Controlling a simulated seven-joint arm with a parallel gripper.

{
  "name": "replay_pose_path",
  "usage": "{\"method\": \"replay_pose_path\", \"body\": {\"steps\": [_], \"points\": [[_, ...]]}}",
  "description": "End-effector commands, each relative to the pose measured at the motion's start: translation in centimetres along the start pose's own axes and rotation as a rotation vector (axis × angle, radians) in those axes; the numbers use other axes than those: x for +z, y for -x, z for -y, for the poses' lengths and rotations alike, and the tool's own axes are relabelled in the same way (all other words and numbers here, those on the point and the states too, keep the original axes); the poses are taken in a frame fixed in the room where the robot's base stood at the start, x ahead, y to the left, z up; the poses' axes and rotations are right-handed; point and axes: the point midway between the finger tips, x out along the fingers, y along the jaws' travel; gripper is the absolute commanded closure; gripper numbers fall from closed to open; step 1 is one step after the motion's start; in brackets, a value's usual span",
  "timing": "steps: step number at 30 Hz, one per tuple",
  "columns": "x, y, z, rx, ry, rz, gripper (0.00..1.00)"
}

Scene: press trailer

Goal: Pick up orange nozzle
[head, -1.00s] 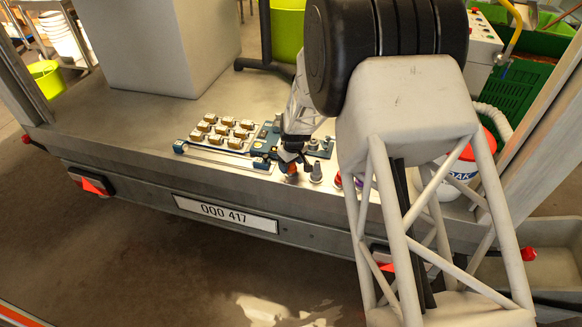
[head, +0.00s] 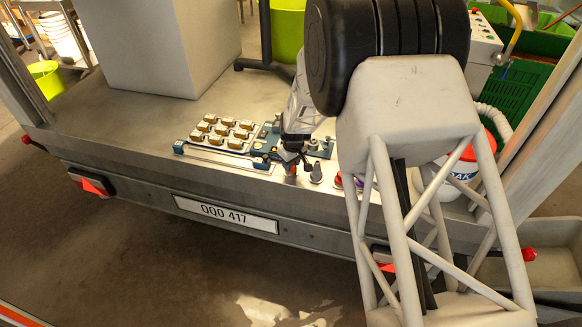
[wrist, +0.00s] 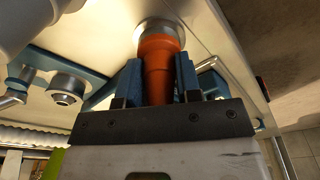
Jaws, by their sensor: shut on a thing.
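The orange nozzle (wrist: 157,68) stands between the two blue fingers of my gripper (wrist: 158,82) in the wrist view. The fingers are shut on its orange body, and its wider pale metal end (wrist: 160,32) shows beyond them, close to the metal surface. I cannot tell whether the nozzle still touches the surface.
A grey nozzle (head: 316,174) stands just right of my gripper. A blue fixture with several small blocks (head: 228,133) lies to the left. The trailer bed (head: 120,120) is clear at the left.

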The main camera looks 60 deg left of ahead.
Motion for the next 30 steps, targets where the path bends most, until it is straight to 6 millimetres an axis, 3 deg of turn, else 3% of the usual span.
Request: {"method": "replay_pose_path", "body": {"steps": [11, 20, 30], "points": [[0.3, 0.0, 0.2, -0.004, 0.000, 0.007, 0.94], [-0.3, 3.5, 0.1, -0.002, 0.000, 0.003, 0.94], [3.8, 4.3, 2.7, -0.002, 0.000, 0.003, 0.94]]}}
